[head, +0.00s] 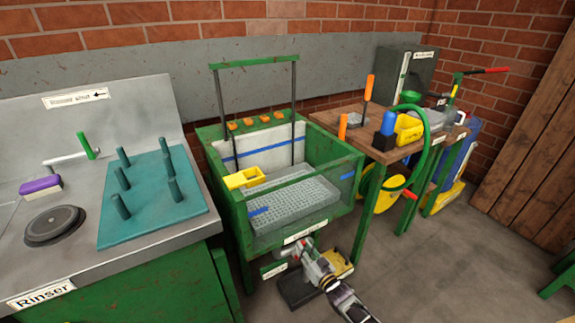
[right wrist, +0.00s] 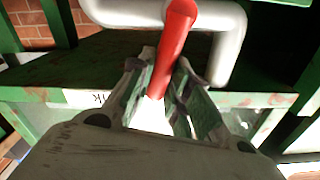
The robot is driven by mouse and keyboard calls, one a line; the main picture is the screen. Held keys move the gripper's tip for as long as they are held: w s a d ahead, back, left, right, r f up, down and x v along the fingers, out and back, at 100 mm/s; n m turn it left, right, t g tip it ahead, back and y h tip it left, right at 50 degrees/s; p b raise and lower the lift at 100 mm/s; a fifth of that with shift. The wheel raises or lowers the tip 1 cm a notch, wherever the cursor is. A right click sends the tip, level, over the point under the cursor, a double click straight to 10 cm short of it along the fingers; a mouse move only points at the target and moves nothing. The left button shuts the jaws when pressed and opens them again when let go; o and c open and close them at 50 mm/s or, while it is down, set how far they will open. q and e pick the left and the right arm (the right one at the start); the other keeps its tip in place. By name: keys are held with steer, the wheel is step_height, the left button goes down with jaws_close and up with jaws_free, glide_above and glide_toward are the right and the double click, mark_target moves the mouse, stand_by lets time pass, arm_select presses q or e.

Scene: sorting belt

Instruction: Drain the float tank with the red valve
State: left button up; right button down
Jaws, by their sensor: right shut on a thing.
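The float tank (head: 240,222) is a green-framed box with clear walls and blue level marks. A yellow float box (head: 243,178) and a grey perforated grid (head: 300,196) are inside; I cannot tell the water level. In the right wrist view the red valve handle (right wrist: 172,42) stands in front of a white pipe (right wrist: 236,45) and reaches down between my fingers. My right gripper (right wrist: 166,68) is shut on that handle. In the head view my right gripper (head: 306,252) is low at the tank's front, and the valve is hidden there. My left gripper is not in view.
The rinser sink counter (head: 60,262) with a teal peg mat (head: 155,215) stands at the left. A wooden bench (head: 335,122) with tools and a green hose (head: 427,130) stands at the right. The floor (head: 440,260) at front right is mostly clear.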

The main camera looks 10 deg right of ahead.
steer(key=shift+s+a+n, duration=0.2)
steer(key=shift+a+n, duration=0.15)
steer(key=shift+n, duration=0.15)
steer(key=shift+s+a+n, duration=0.2)
steer(key=shift+a+n, duration=0.4)
steer(key=shift+n, duration=0.6)
steer(key=c, duration=1)
jaws_free()
steer(key=shift+c, duration=0.2)
steer(key=shift+w+r, duration=0.1)
steer(key=shift+d+p, duration=0.1)
steer(key=shift+p, duration=0.2)
steer(key=p+v, duration=0.4)
steer(key=v, duration=0.4)
